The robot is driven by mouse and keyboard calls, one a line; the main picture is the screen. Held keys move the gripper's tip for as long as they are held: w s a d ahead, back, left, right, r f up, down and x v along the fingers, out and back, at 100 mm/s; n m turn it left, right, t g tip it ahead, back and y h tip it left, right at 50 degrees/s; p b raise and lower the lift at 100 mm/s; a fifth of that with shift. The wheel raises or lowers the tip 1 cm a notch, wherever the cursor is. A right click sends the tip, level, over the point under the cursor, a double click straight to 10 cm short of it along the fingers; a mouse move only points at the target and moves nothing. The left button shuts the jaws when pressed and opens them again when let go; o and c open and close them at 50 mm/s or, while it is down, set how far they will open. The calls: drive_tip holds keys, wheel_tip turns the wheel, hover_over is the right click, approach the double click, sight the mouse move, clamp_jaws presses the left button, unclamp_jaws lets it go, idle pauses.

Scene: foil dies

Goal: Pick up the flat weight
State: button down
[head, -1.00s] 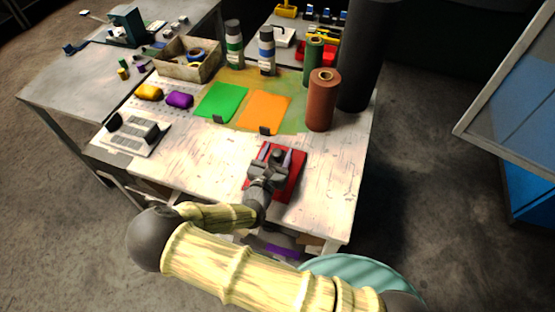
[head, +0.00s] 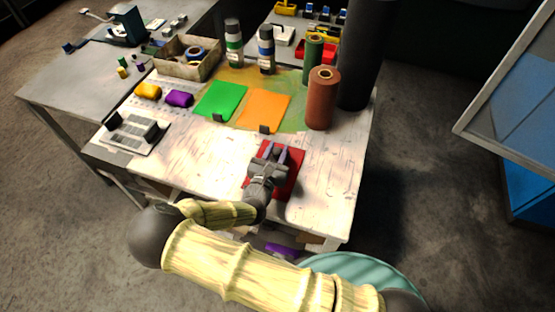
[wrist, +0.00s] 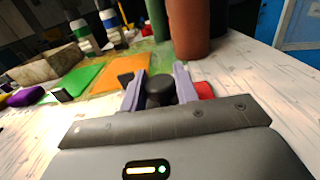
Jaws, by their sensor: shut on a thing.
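A dark, round-topped knob (wrist: 160,92) stands between the two pale purple fingers of my gripper (wrist: 162,88) in the wrist view. I take it to be part of the flat weight; its lower part is hidden behind my gripper. In the head view my gripper (head: 276,156) is over a red square piece (head: 294,178) near the table's front edge, and it covers most of the knob. The fingers are shut on the knob. I cannot tell whether it is clear of the surface below.
An orange sheet (head: 266,108) and a green sheet (head: 222,100) lie beyond my gripper. A brown roll (head: 321,100) and a green roll (head: 313,60) stand behind, to the right. A grey device (head: 135,134) is at left. The table (head: 215,160) is bare between the device and my gripper.

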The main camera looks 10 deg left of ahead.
sight(277, 150)
drive_tip(key=shift+r, duration=0.15)
drive_tip(key=shift+r, duration=0.15)
drive_tip(key=shift+r+b, duration=0.35)
drive_tip(key=shift+r, duration=1.15)
drive_tip(key=s+a+b, duration=0.1)
drive_tip(key=s+b, duration=0.2)
drive_tip(key=s, duration=1.5)
drive_tip(key=shift+a, duration=0.2)
drive_tip(key=shift+w+r, duration=0.1)
drive_tip(key=shift+w, duration=0.05)
